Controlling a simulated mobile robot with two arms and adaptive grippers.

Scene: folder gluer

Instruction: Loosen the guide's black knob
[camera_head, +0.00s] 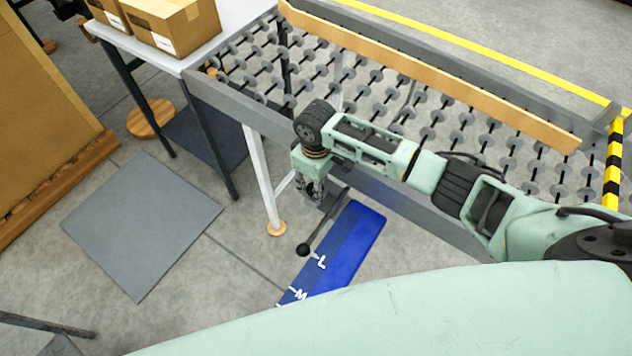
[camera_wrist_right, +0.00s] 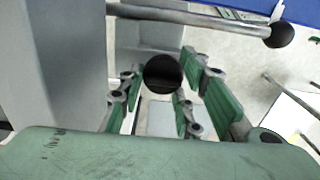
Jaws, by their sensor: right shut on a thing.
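The black knob (camera_wrist_right: 163,73) shows in the right wrist view as a dark round end between the green-padded fingers. My right gripper (camera_wrist_right: 165,95) is shut on it. In the head view my right gripper (camera_head: 312,190) points down beside the near side of the roller conveyor, and the knob is hidden there by the gripper. A separate lever with a black ball end (camera_head: 303,249) reaches out over a blue scale plate (camera_head: 350,240) just below the gripper; its ball (camera_wrist_right: 278,35) also shows at the top right of the wrist view. My left gripper is not in view.
The conveyor (camera_head: 440,125) with grey wheels and a tan rail (camera_head: 430,72) lies behind my right arm. A white table (camera_head: 165,50) with cartons (camera_head: 175,25) stands at the upper left. A grey mat (camera_head: 140,222) lies on open floor.

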